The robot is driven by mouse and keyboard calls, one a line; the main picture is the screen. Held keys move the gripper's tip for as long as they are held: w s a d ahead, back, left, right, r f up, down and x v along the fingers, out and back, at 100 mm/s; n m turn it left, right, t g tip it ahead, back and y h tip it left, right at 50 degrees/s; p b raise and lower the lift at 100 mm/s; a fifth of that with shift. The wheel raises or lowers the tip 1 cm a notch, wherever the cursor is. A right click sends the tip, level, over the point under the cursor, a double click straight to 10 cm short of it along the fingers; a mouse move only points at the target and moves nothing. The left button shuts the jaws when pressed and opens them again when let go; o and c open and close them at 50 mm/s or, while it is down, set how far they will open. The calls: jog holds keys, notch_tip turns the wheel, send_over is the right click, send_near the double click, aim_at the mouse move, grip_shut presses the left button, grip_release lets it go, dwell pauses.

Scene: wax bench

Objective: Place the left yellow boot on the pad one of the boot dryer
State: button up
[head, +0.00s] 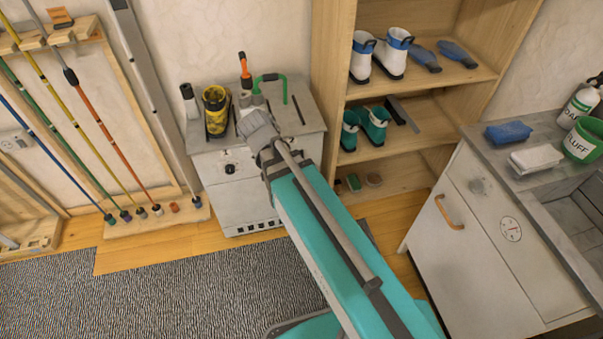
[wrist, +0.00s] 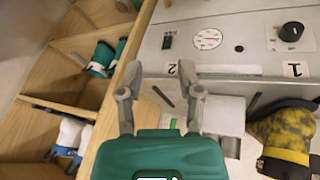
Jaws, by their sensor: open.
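One yellow and black boot (head: 215,110) is on the left part of the boot dryer's top. In the wrist view the boot (wrist: 283,135) is at the right edge, on the side of the label 1 (wrist: 295,69). The pad beneath it is hidden, so I cannot tell how it sits there. The boot dryer (head: 237,178) is a grey-white cabinet with a dial, and its front panel (wrist: 235,30) fills the upper right of the wrist view. My gripper (wrist: 159,78) is open and empty, near the label 2 (wrist: 172,68), to the left of the boot and apart from it.
A wooden shelf (head: 334,60) with white-blue boots (head: 393,52) and teal boots (head: 374,124) stands close to the right of the dryer. Coloured poles lean at left.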

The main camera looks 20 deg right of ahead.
jog(key=s+d+f+n+g+y, duration=0.1)
jog(key=s+d+n+g+y, duration=0.1)
jog(key=s, duration=0.5)
jog(key=shift+d+f+n+g+y, duration=0.4)
jog(key=shift+d+n+y, duration=0.55)
jog(key=shift+d, duration=0.2)
